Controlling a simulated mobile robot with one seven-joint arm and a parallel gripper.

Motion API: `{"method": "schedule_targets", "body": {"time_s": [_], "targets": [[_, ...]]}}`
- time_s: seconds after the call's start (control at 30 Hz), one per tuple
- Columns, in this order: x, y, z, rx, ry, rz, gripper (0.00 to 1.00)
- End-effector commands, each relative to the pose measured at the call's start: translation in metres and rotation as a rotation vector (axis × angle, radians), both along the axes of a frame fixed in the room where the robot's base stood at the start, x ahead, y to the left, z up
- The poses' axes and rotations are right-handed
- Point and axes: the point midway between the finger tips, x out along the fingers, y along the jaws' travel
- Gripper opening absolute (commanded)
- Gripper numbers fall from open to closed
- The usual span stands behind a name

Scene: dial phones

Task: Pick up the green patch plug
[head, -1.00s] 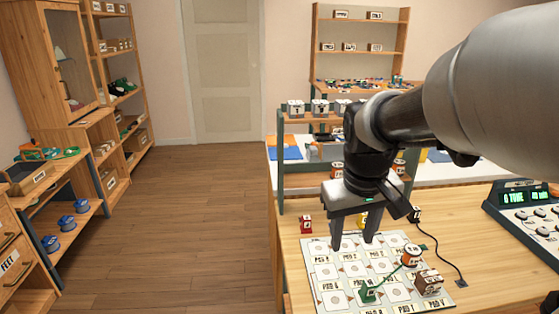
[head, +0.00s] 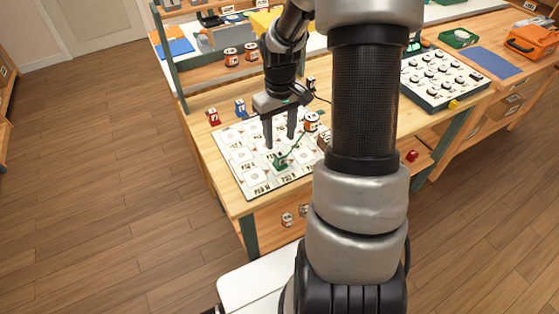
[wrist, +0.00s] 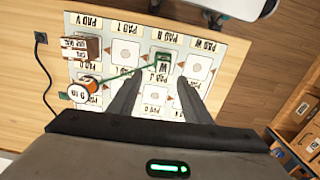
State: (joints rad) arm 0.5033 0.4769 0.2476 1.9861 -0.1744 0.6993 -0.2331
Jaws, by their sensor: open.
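The green patch plug (head: 281,161) stands on the white pad board (head: 243,178) towards its front edge. A thin green cord runs from it to an orange-and-white spool (head: 311,121). In the wrist view the plug (wrist: 162,60) shows beyond and between my fingertips, with the spool (wrist: 85,90) at the left. My gripper (head: 280,141) is open, fingers pointing down over the board, just behind the plug in the head view. Nothing is between the fingers. The height of the fingertips above the board is hard to tell.
A brown block (wrist: 80,47) stands on the board near the spool. A red block (head: 213,117) and a blue block (head: 240,107) stand behind the board. A dial console (head: 444,78) is at the right. My arm hides part of the table.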

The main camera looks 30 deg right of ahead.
Motion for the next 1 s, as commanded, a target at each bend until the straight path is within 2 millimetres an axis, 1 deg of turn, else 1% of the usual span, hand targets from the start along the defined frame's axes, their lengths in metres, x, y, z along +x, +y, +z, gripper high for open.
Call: {"method": "schedule_targets", "body": {"time_s": [0.03, 0.1, 0.27, 0.47, 0.5, 0.6, 0.7, 0.87, 0.9, 0.97, 1.0], "targets": [[0.0, 0.0, -0.008, 0.001, 0.002, 0.001, 0.45], [-0.001, 0.0, -0.015, 0.0, 0.002, 0.001, 0.45], [-0.001, 0.001, -0.023, 0.0, 0.001, 0.0, 0.45], [-0.01, 0.005, -0.052, 0.001, 0.003, 0.001, 0.45], [-0.01, 0.005, -0.058, 0.001, 0.003, 0.0, 0.45], [-0.009, 0.004, -0.068, -0.001, 0.001, 0.001, 0.45], [-0.009, 0.004, -0.072, -0.001, 0.001, 0.0, 0.45], [-0.009, 0.004, -0.071, -0.001, 0.0, 0.0, 0.45], [-0.009, 0.004, -0.071, -0.001, 0.0, 0.0, 0.43], [-0.009, 0.004, -0.071, -0.001, 0.0, 0.0, 0.33], [-0.009, 0.004, -0.071, -0.001, 0.0, 0.0, 0.26]]}}
